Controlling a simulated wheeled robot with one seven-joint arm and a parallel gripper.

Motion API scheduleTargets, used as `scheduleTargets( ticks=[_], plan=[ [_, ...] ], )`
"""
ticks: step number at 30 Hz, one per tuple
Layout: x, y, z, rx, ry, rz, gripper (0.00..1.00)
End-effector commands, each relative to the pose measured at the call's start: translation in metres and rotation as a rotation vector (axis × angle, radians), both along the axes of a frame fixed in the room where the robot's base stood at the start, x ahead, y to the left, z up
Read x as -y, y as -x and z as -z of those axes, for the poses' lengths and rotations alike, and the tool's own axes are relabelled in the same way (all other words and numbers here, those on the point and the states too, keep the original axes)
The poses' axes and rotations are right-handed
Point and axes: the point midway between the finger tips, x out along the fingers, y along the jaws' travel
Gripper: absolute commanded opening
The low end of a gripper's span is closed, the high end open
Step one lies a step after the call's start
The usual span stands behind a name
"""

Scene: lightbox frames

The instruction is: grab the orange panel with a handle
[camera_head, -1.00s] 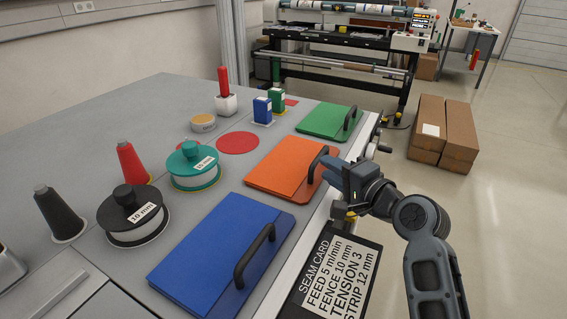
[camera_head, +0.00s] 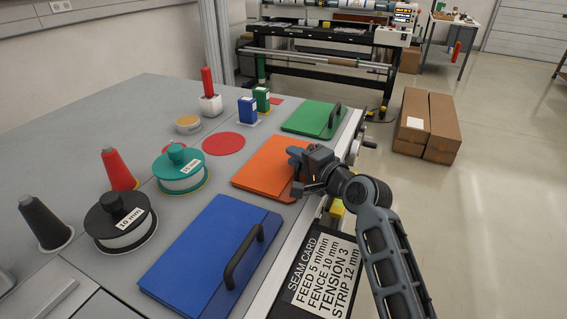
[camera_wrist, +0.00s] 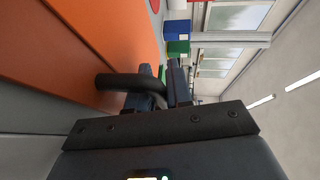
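The orange panel (camera_head: 263,168) lies flat on the grey table, between the green panel and the blue panel. My gripper (camera_head: 300,168) is at its right edge, over its black handle, and hides most of the handle in the head view. In the wrist view the orange panel (camera_wrist: 110,30) fills the upper left. Its black handle (camera_wrist: 118,80) reaches out from the panel to my gripper's fingers (camera_wrist: 165,85), and its bend goes in at the gap between them. The fingers are close together; whether they are clamped on the handle I cannot tell.
A green panel (camera_head: 308,117) lies beyond, and a blue panel (camera_head: 205,250) nearer, both with black handles. Spools (camera_head: 120,220), cones (camera_head: 118,170) and small boxes (camera_head: 247,110) stand to the left. A seam card (camera_head: 325,270) is by the table's front edge.

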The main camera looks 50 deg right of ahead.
Motion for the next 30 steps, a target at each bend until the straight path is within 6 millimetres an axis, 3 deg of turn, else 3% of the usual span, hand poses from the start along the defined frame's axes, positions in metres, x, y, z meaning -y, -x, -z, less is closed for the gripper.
scheduleTargets(
  ticks=[5,22,26,30],
  plan=[
    [0.000,0.000,0.000,0.000,0.000,0.000,0.01],
    [0.000,0.000,-0.004,0.002,0.001,0.000,0.00],
    [0.000,0.000,-0.014,0.004,0.003,-0.001,0.00],
    [0.000,0.000,-0.038,0.005,0.006,-0.002,0.00]
  ],
)
